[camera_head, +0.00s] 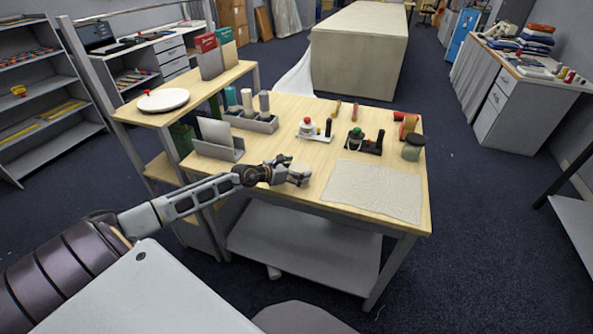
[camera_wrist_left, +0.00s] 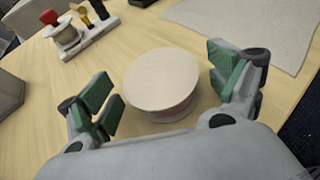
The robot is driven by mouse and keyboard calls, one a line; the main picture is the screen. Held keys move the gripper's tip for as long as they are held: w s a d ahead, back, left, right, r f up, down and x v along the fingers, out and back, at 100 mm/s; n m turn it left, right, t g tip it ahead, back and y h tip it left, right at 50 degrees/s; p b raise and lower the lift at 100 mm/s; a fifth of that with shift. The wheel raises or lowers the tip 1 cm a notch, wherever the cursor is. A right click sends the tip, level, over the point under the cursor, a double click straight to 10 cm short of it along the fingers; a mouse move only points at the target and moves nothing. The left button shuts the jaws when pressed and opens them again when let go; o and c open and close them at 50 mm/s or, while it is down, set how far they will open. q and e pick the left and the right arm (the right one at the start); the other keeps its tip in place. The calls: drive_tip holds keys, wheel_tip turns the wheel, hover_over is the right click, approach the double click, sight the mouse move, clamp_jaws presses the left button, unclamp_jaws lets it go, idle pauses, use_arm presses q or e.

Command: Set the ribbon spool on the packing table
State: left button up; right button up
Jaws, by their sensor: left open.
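The ribbon spool (camera_wrist_left: 163,82) has a round cream top flange and a reddish band below it. In the left wrist view it sits upright between my left gripper's green-padded fingers, apparently resting on the wooden packing table (camera_wrist_left: 120,45). My left gripper (camera_head: 297,171) is open, with a gap showing between the spool and each finger pad. In the head view it is low over the front left part of the packing table (camera_head: 290,107), and its fingers mostly hide the spool. My right gripper is in neither view.
A pale cloth mat (camera_head: 372,190) covers the table's front right. A grey file holder (camera_head: 217,148) is close on the left.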

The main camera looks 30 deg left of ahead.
use_arm(q)
drive_tip(key=shift+r, duration=0.15)
drive_tip(key=shift+p+v, duration=0.3)
drive_tip(key=shift+v, duration=5.65)
drive_tip(key=shift+a, duration=0.1)
